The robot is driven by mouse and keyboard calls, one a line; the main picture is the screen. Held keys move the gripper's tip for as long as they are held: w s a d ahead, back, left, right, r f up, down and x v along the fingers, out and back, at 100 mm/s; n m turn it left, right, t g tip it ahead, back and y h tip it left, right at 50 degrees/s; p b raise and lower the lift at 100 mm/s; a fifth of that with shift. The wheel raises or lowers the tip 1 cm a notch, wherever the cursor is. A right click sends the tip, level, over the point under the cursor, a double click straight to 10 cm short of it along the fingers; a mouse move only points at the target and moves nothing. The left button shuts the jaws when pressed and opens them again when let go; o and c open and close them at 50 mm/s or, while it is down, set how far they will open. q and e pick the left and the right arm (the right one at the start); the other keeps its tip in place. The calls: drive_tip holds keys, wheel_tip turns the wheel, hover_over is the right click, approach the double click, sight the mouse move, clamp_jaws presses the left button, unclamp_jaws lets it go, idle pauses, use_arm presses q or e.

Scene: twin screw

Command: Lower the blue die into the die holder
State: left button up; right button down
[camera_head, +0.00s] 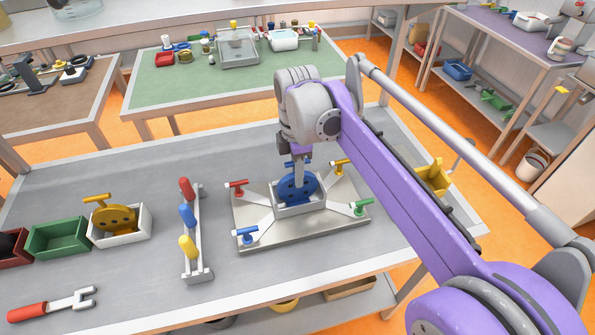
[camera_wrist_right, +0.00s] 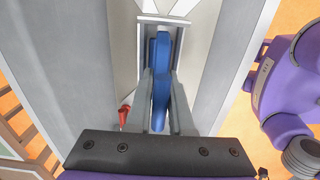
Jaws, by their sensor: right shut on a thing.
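The blue die (camera_head: 297,187) is a round disc standing upright in the head view, with its lower part behind the front wall of the pale die holder (camera_head: 300,210). The holder sits in the middle of a metal plate. My right gripper (camera_head: 299,172) comes from above and is shut on the die's upper part. In the right wrist view, the blue die (camera_wrist_right: 161,75) is edge-on between the two fingers, over the holder (camera_wrist_right: 165,19). I cannot tell whether the die touches the holder's bottom. My left gripper is out of view.
The metal plate (camera_head: 262,246) carries red, blue, green and yellow-handled clamps around the holder. Left are a rack (camera_head: 197,264) of coloured handles, a white bin (camera_head: 125,237) with a yellow die, a green bin (camera_head: 57,238) and a red-handled fork tool (camera_head: 52,304). The front table area is clear.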

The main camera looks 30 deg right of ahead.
drive_tip(key=shift+f, duration=0.1)
drive_tip(key=c, duration=0.7)
unclamp_jaws()
wheel_tip(320, 180, up, 11)
drive_tip(key=shift+f+p, duration=0.1)
drive_tip(key=shift+p, duration=0.35)
